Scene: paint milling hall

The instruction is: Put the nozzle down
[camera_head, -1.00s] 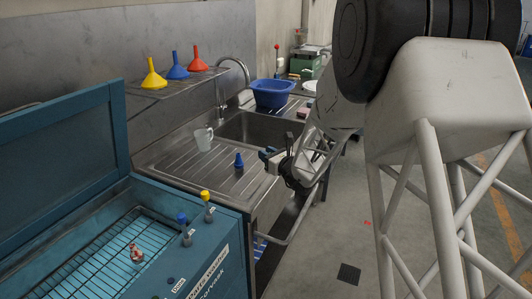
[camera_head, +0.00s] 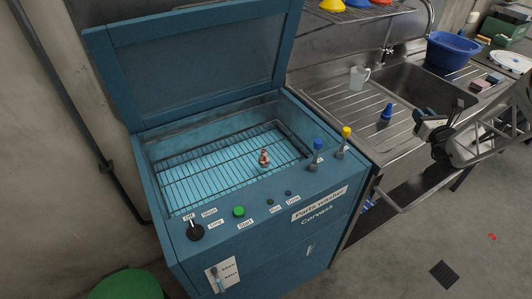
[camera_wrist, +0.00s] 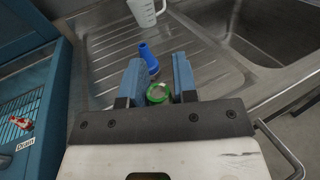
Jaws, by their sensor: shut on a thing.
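My gripper (camera_wrist: 158,78) is shut on a round green thing with a pale middle, seen end-on as a green ring (camera_wrist: 158,94) between the blue fingers; I take it for the nozzle. In the head view my gripper (camera_head: 420,121) hangs by the right front edge of the steel draining board (camera_head: 340,97), and what it holds cannot be made out there. A blue cone-shaped piece (camera_head: 386,115) stands upright on the board, left of my gripper. In the wrist view that blue piece (camera_wrist: 148,60) is just beyond the fingers.
A pale mug (camera_head: 357,78) stands farther back on the board, beside the sink basin (camera_head: 425,93). The open parts washer (camera_head: 260,223) is at the left, with a small red-and-white piece (camera_head: 264,158) on its rack.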

